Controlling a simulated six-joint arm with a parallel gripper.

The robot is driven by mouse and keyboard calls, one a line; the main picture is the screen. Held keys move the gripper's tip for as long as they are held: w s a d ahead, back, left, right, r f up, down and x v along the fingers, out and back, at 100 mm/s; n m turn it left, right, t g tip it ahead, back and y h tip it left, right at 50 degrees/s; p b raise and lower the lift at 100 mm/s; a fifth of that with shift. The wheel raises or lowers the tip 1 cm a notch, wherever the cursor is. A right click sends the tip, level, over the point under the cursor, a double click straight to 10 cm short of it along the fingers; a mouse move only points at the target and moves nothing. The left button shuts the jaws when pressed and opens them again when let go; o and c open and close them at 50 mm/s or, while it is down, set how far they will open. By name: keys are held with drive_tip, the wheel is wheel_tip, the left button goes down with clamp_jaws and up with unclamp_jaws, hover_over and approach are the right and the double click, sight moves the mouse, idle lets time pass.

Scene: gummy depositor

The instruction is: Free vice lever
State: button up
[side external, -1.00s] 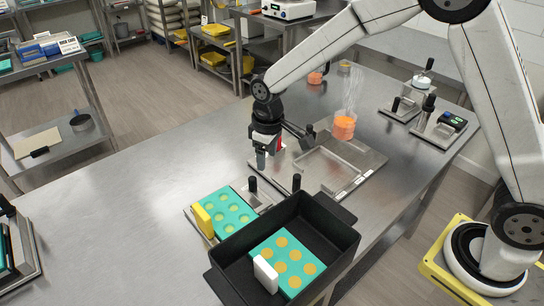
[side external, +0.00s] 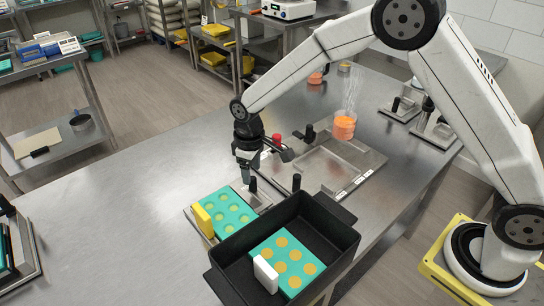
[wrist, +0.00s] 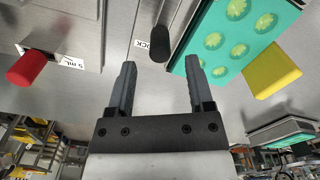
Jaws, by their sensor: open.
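A black lever handle (wrist: 162,43) stands up beside the teal mold, with a label ending in "OCK" next to it in the wrist view. It also shows in the side view (side external: 253,185). My gripper (side external: 246,176) is open and empty, close above the left side of this handle. In the wrist view the handle appears between and beyond my two fingers (wrist: 159,80), apart from them. The teal mold (side external: 229,213) with pale green cavities lies on its metal plate, with a yellow block (side external: 203,220) at its left end.
A black bin (side external: 325,208) holds another teal mold with orange cavities and a white block. A second black post (side external: 296,183) stands behind the bin. A red knob (wrist: 27,68) with a "5 mL" label and a steaming orange beaker (side external: 344,126) are nearby.

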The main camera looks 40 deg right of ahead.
sight(252, 178)
drive_tip(key=shift+f, duration=2.2)
drive_tip(key=shift+c, duration=0.2)
clamp_jaws()
